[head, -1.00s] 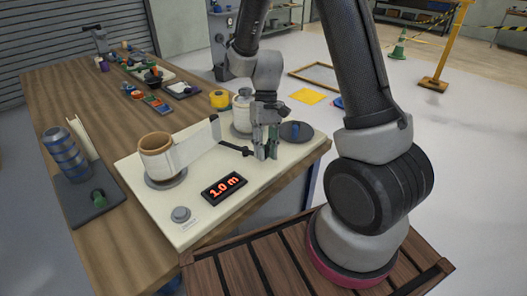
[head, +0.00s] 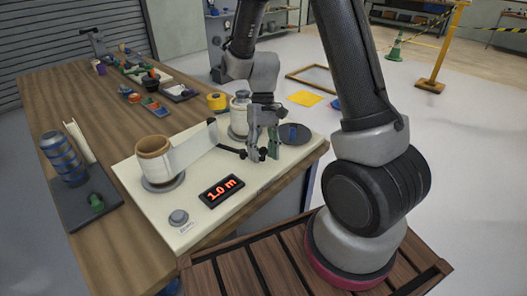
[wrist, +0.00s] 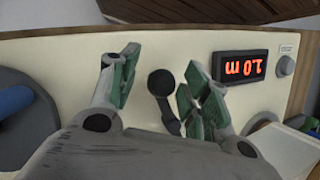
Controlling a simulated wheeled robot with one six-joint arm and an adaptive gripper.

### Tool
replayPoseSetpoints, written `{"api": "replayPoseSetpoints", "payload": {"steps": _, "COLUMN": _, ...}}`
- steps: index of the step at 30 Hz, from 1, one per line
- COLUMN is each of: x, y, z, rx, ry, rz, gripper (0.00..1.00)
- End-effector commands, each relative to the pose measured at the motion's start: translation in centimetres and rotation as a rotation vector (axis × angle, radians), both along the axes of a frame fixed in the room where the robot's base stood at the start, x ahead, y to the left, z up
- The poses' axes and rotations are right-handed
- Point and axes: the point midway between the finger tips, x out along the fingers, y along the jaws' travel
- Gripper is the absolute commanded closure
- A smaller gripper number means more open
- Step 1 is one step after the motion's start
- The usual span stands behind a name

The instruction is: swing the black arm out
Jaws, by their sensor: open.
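The black arm (head: 231,150) is a thin dark bar on the cream board (head: 198,234), pointing from the film sheet's edge toward my gripper (head: 263,153). In the wrist view the black arm (wrist: 166,104) shows a round dark end between my fingers (wrist: 152,88). My gripper is open, its green-padded fingers pointing down on either side of that end. A gap shows on both sides, so I see no grip on it. In the head view my near finger hides the arm's far end. How high the fingertips are above the board I cannot tell.
A film roll (head: 156,158) stands on the board with its sheet (head: 195,146) stretched toward a white roller (head: 239,113). A display (head: 222,190) reads 1.0 m, near a round grey knob (head: 178,217). A dark disc with a blue piece (head: 294,134) lies right of my gripper.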

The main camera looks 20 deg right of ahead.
Motion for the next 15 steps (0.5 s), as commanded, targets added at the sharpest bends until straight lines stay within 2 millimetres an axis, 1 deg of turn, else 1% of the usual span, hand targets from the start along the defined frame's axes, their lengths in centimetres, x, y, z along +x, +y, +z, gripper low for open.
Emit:
{"api": "replayPoseSetpoints", "payload": {"steps": 2, "x": 0.2, "y": -0.1, "z": 0.4, "rx": 0.000, "ry": -0.002, "rz": 0.000, "gripper": 0.53}}
{"api": "replayPoseSetpoints", "payload": {"steps": 5, "x": 0.8, "y": -0.3, "z": 1.6, "rx": 0.001, "ry": -0.004, "rz": -0.001, "gripper": 0.53}}
{"api": "replayPoseSetpoints", "payload": {"steps": 15, "x": 3.7, "y": -1.5, "z": 8.3, "rx": 0.001, "ry": -0.005, "rz": -0.001, "gripper": 0.53}}
